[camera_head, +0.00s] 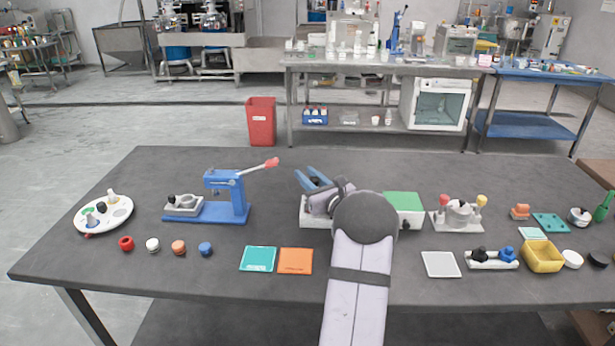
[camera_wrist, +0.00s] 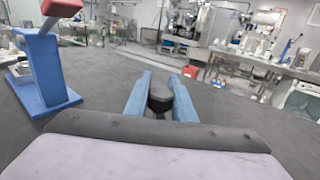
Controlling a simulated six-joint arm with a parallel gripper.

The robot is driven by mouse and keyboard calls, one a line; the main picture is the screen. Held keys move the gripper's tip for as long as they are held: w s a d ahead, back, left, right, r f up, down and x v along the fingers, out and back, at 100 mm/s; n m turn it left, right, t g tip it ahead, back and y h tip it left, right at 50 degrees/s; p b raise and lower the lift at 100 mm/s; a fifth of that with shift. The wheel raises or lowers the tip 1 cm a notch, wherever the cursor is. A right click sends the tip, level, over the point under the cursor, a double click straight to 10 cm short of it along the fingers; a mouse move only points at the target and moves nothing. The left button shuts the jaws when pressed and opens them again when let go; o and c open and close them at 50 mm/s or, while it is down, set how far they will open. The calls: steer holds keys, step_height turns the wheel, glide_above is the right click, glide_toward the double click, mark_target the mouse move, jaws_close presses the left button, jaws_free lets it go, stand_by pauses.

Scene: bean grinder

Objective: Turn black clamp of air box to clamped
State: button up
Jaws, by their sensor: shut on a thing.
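My gripper (camera_head: 315,180) has two blue fingers and reaches over the far left part of a low, light-coloured box that looks to be the air box (camera_head: 307,215). In the wrist view my gripper (camera_wrist: 160,95) is shut on a black rounded knob, which looks to be the black clamp (camera_wrist: 160,98). A green-topped block (camera_head: 403,201) shows at the right of the box, past my arm.
A blue lever press (camera_head: 228,198) with a red handle stands to the left. A teal card (camera_head: 258,259) and an orange card (camera_head: 295,261) lie in front. A pale block with knobs (camera_head: 457,215) stands to the right. The table behind my gripper is clear.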

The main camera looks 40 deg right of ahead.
steer(key=shift+b, duration=0.35)
steer(key=shift+d+f+m+h+b, duration=0.15)
steer(key=shift+m+h+b, duration=0.45)
steer(key=shift+h+b, duration=0.5)
steer(key=h+b, duration=0.1)
steer(key=b, duration=0.1)
steer(key=shift+d+m+g+b, duration=0.15)
steer(key=shift+m+g+b, duration=0.15)
steer(key=shift+m+g, duration=0.1)
steer(key=shift+s+d+r+m+g+h+b, duration=0.2)
steer(key=shift+m+g+h+b, duration=0.2)
steer(key=shift+m+h+b, duration=0.25)
steer(key=o, duration=1)
